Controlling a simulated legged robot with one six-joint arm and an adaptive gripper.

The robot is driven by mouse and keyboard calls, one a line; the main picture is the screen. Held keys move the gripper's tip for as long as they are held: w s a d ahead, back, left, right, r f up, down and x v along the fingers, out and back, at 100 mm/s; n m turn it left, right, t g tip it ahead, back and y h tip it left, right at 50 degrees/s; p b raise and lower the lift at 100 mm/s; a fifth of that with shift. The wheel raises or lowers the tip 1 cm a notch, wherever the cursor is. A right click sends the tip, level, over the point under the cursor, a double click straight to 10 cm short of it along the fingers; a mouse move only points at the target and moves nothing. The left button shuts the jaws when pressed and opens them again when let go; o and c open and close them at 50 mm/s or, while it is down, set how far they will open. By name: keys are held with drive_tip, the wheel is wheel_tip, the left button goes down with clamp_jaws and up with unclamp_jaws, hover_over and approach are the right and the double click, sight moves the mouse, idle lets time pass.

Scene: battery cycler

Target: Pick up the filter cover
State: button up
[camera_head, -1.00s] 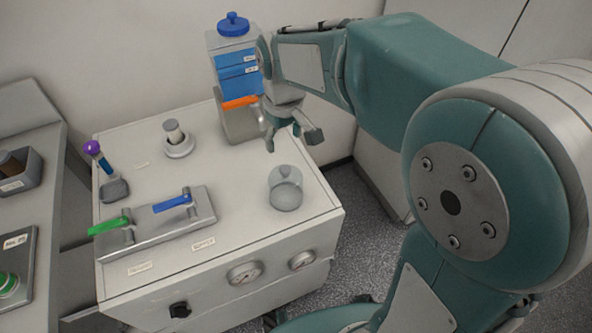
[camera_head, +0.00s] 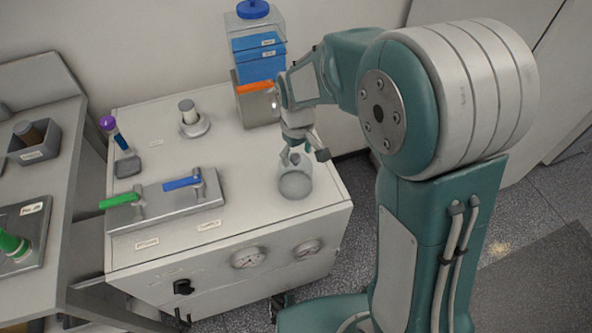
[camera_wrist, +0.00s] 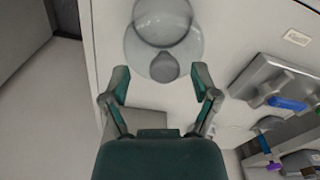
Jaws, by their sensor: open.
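The filter cover, which I take to be the clear dome with a knob (camera_head: 295,184), stands on the front right of the white cabinet top. In the wrist view the clear dome (camera_wrist: 188,46) is just beyond my fingertips, with its grey knob (camera_wrist: 164,67) nearest, centred between them. My gripper (camera_head: 302,154) is open and empty, at the top of the dome. In the wrist view my gripper (camera_wrist: 162,82) has its two fingers spread either side of the knob's line. Whether they touch the cover I cannot tell.
A clear-walled container with blue contents (camera_head: 259,58) stands at the back, near my arm. A pale cylinder in a round base (camera_head: 189,118), a purple-capped tube (camera_head: 115,134) and a valve block with green and blue levers (camera_head: 166,204) are to the left. The front middle top is clear.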

drive_tip(key=shift+f, duration=0.8)
drive_tip(key=shift+a, duration=0.5)
drive_tip(key=c, duration=0.3)
drive_tip(key=shift+d, duration=0.1)
clamp_jaws()
drive_tip(key=shift+d, duration=0.25)
